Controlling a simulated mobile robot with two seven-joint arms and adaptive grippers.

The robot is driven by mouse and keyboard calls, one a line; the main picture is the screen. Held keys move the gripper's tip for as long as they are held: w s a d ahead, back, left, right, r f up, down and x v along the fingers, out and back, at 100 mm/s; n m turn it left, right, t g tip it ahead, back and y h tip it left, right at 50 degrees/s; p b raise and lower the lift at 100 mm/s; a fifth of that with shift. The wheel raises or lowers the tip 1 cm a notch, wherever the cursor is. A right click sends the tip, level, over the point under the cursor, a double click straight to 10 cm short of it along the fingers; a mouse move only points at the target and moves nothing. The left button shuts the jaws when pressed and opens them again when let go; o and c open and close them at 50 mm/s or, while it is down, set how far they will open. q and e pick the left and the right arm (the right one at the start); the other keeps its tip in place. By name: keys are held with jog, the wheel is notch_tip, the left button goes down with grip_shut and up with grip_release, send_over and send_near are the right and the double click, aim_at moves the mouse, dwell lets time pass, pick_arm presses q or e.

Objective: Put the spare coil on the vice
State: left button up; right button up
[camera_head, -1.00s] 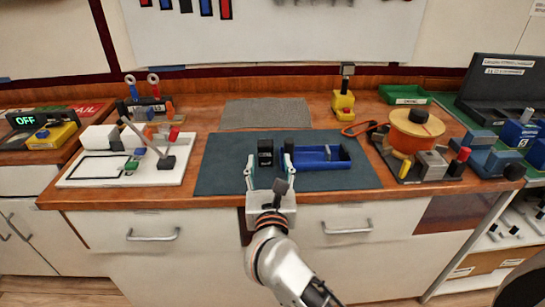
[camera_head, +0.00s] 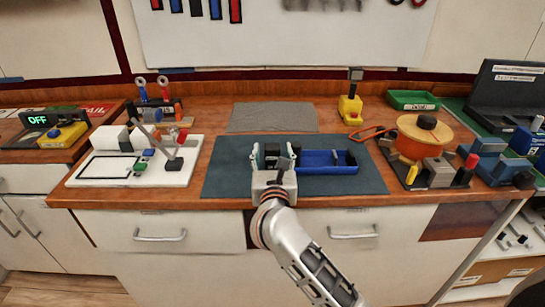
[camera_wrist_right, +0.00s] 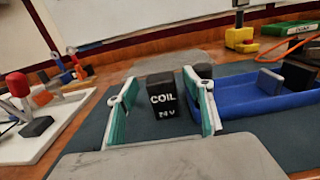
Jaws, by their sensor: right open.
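The spare coil, a black block lettered "COIL", stands upright on the dark mat (camera_head: 225,180) and shows clearly in the right wrist view (camera_wrist_right: 161,92). My right gripper (camera_head: 275,154) is open, with one green-padded finger on each side of the coil; contact is not visible. In the head view the gripper partly covers the coil (camera_head: 271,150). A blue, vice-like device (camera_head: 487,162) with a black knob stands at the bench's right end, well away from the gripper. My left gripper is not in view.
A blue divided tray (camera_head: 335,170) lies close to the right of the gripper. An orange drum (camera_head: 428,140) and a red-knobbed fixture (camera_head: 440,172) stand between mat and vice. A white board (camera_head: 105,170) is at left.

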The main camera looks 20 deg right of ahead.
grip_shut()
jog(key=shift+r, duration=0.1)
